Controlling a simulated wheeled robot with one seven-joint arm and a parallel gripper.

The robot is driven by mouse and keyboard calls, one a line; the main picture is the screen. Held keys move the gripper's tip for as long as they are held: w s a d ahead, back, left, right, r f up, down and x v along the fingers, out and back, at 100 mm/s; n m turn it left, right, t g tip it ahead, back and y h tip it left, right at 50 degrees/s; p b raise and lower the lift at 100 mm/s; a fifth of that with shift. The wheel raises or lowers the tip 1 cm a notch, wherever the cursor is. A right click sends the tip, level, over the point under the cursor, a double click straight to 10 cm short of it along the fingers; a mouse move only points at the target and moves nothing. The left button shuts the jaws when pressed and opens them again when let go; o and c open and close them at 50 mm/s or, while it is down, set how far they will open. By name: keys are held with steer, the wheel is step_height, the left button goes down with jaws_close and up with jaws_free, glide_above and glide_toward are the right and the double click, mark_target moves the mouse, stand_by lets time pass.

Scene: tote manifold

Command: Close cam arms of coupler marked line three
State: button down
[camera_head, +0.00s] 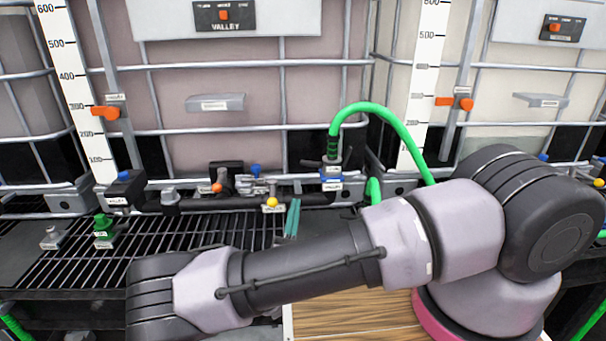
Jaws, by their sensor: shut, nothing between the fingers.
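A grey coupler (332,168) stands upright at the lower end of a green hose (385,113), with a blue band and small label below it. A green fitting (103,228) and a grey fitting (51,238) stand on the grating at left, with unreadable tags. My arm crosses the foreground from right to lower left and hides part of the area below the coupler. My gripper is not in view.
Caged totes with level scales (76,75) stand behind. A black manifold pipe (235,202) with orange, blue and yellow knobs runs along their front. The black grating (160,245) is mostly bare at left. A wooden board (350,322) lies below my arm.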

mark_target(310, 163)
steer(key=x, duration=0.9)
steer(key=shift+w+d+r, duration=0.15)
steer(key=shift+w+d, duration=0.1)
steer(key=shift+w, duration=0.1)
steer(key=shift+a+r, duration=0.15)
steer(key=shift+r, duration=0.6)
